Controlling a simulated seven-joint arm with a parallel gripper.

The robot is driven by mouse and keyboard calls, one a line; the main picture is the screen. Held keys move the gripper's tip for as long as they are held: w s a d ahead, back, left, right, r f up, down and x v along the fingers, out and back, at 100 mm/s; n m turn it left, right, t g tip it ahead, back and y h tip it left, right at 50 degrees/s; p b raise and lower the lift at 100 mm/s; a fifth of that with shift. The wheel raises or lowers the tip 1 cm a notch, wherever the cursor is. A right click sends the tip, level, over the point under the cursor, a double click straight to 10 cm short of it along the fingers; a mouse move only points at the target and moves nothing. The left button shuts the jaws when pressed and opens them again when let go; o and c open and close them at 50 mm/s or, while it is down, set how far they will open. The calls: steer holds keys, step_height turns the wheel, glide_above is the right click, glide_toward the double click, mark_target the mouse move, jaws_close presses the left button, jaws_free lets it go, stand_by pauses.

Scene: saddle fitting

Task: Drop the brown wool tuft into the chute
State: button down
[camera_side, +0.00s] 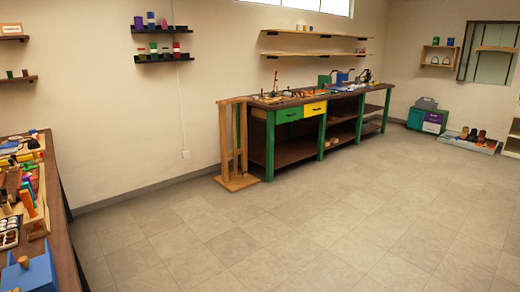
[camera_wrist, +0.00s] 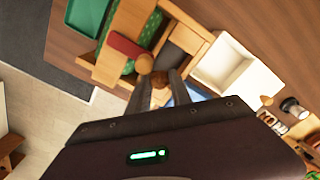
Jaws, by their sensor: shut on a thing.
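In the wrist view my gripper (camera_wrist: 160,84) points down over the brown bench top, its two grey fingers shut on the small brown wool tuft (camera_wrist: 160,77). The tuft shows between the fingertips. Just right of the fingers is a pale, open, wood-edged trough (camera_wrist: 238,68); it may be the chute, but I cannot tell for certain. The tuft is beside this trough, not over it. The dark gripper body hides the lower part of the wrist view. Neither my gripper nor the tuft can be made out in the side view.
Left of the fingers in the wrist view are a wooden stand with a red block (camera_wrist: 126,46), a round wooden knob (camera_wrist: 144,63) and a green tray (camera_wrist: 86,16). A dark-lidded jar (camera_wrist: 290,106) stands at the right. In the side view, a cluttered bench (camera_side: 62,215) runs along the left.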

steer(key=shift+f, duration=0.8)
steer(key=c, duration=1.1)
jaws_free()
step_height(320, 180, up, 7)
steer(key=shift+r, duration=0.1)
